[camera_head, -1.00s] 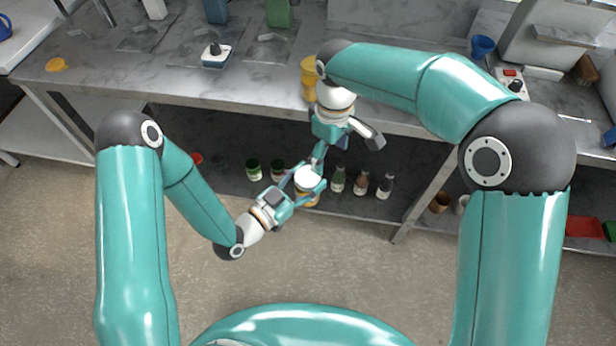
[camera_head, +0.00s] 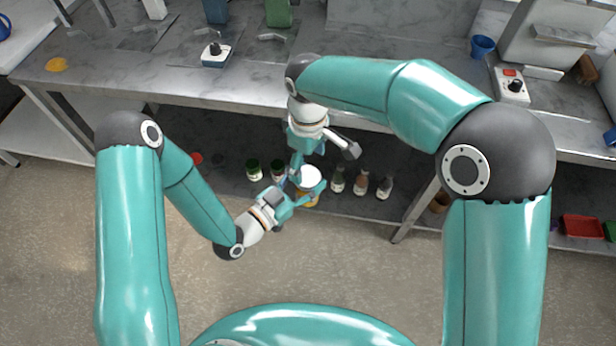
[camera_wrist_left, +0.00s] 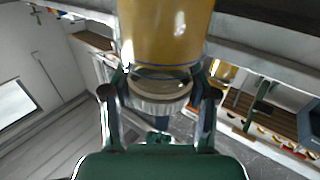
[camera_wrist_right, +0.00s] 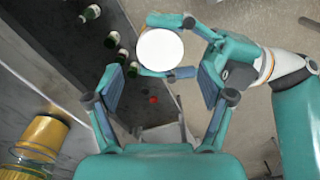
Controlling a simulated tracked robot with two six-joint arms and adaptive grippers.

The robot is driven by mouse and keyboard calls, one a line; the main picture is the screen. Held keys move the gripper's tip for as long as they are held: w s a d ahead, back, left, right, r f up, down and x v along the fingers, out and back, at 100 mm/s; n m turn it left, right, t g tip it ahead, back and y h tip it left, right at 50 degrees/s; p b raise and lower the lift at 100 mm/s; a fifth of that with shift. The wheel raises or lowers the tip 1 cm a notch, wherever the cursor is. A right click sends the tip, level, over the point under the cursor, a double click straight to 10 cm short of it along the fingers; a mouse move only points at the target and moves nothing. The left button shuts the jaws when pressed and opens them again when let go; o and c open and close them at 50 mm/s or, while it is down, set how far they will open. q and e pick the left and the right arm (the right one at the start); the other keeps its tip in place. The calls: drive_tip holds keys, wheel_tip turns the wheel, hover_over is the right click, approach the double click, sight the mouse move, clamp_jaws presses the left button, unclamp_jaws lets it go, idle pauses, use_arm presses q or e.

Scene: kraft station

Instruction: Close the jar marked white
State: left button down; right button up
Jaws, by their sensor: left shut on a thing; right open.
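The jar has a yellow body (camera_head: 309,199) and a white lid (camera_head: 308,179) on its upper end. My left gripper (camera_wrist_left: 160,95) is shut around this jar and holds it in the air in front of the bench. The jar's yellow body (camera_wrist_left: 165,30) and pale ribbed end fill the upper middle of the left wrist view. My right gripper (camera_wrist_right: 160,80) is open and empty. The white lid top (camera_wrist_right: 160,49) shows beyond its fingers in the right wrist view. I cannot tell how tight the lid is.
Another yellow jar (camera_wrist_right: 38,142) stands on the bench near my right wrist. A yellow lid (camera_head: 56,64) lies at the bench's left.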

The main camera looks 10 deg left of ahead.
sight(308, 176)
drive_tip(key=shift+f, duration=2.45)
drive_tip(key=c, duration=1.2)
drive_tip(key=m, duration=0.4)
drive_tip(key=o, duration=1.3)
drive_tip(key=shift+r, duration=0.15)
